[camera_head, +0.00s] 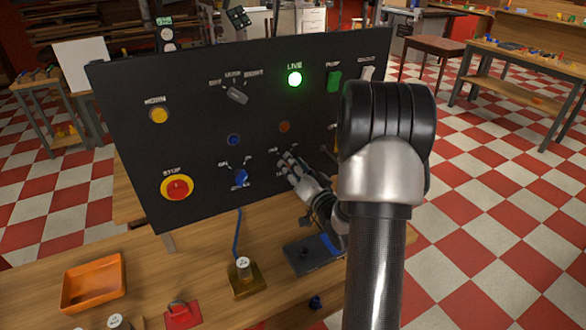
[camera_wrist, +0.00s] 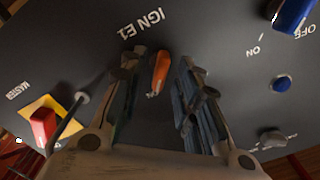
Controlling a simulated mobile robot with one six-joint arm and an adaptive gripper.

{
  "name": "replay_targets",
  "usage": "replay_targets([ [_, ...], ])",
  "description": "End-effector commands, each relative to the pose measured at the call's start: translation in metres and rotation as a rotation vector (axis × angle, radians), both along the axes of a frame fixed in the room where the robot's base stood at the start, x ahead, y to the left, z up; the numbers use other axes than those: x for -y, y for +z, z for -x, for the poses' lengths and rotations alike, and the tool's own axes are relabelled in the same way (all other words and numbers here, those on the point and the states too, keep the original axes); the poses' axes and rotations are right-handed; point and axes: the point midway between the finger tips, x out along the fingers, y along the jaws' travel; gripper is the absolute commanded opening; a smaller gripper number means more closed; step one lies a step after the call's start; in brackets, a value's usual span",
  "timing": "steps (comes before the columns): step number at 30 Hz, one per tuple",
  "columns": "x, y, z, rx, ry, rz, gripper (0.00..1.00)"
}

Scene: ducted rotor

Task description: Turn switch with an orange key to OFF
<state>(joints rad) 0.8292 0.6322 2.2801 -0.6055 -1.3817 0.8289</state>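An orange key (camera_wrist: 160,72) stands in the switch labelled IGN E1 on the black panel (camera_head: 180,80). In the wrist view, which sees the panel roughly upside down, my gripper (camera_wrist: 158,66) is open with one finger on each side of the key. A gap shows between the key and each finger, so it is not clamped. In the head view my gripper (camera_head: 286,160) is at the lower middle of the panel and hides the key. The key's own position marks are too unclear to read.
A blue key (camera_head: 241,177) with ON and OFF marks sits to the left. A red STOP button (camera_head: 177,187) is farther left, and a red MASTER switch (camera_wrist: 43,125) on yellow is near my gripper. A green LIVE lamp (camera_head: 295,79) is lit. An orange tray (camera_head: 94,283) is on the bench.

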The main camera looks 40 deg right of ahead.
Motion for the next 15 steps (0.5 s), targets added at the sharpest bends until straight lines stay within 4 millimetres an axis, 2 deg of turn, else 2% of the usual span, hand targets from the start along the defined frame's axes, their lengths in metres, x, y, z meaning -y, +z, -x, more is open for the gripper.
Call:
replay_targets([
  [9, 0.0008, 0.0, -0.0029, -0.001, -0.001, 0.0, 0.3],
  [15, 0.0008, 0.0, -0.0028, 0.0, 0.0, 0.0, 0.17],
])
